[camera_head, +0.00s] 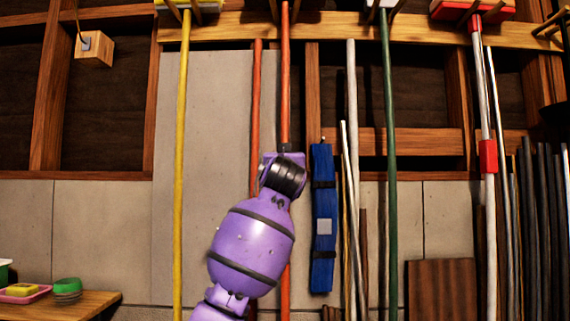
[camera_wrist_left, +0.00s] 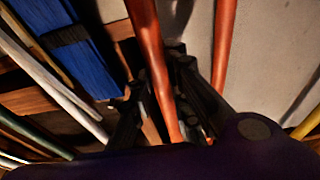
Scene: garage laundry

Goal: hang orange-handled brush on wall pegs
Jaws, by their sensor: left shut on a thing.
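The orange handle (camera_head: 285,85) runs upright through the middle of the head view and out at the top edge; its brush head is out of view. My left gripper (camera_head: 286,152) is shut on this handle, low on its visible length. In the left wrist view the handle (camera_wrist_left: 150,50) passes between the black fingers of the left gripper (camera_wrist_left: 160,95). Wooden wall pegs (camera_head: 274,10) stick out from the rail (camera_head: 335,28), one on each side of the handle near the top. My right gripper is not in view.
A second red-orange pole (camera_head: 256,90) stands just left, behind. A yellow pole (camera_head: 181,130) is farther left. A blue strapped bundle (camera_head: 322,220), pale poles (camera_head: 352,110) and a green pole (camera_head: 388,150) are to the right. A wooden table (camera_head: 95,303) is at the lower left.

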